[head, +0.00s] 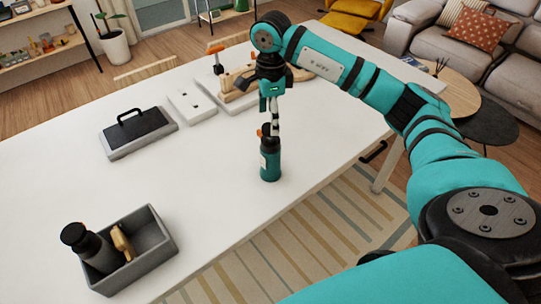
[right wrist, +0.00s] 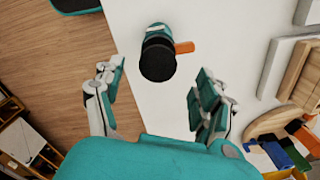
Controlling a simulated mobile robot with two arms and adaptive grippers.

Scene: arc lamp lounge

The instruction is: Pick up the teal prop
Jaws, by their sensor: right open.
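The teal prop (head: 270,165) is a teal bottle-like thing with a black top and an orange piece on its side. It stands upright near the right edge of the white table. My right gripper (head: 274,122) is right above it, pointing down, and partly overlaps its top in the head view. In the right wrist view the open fingers of my right gripper (right wrist: 154,84) are spread, and the black top of the teal prop (right wrist: 158,62) shows ahead between them. Nothing is held. My left gripper is not in view.
The white table (head: 200,180) is clear around the prop. A grey box (head: 160,262) with a dark bottle and a wooden piece stands front left. A black-topped pad (head: 138,130), a white block (head: 192,103) and a wooden piece (head: 235,95) with an orange-handled clamp lie farther back.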

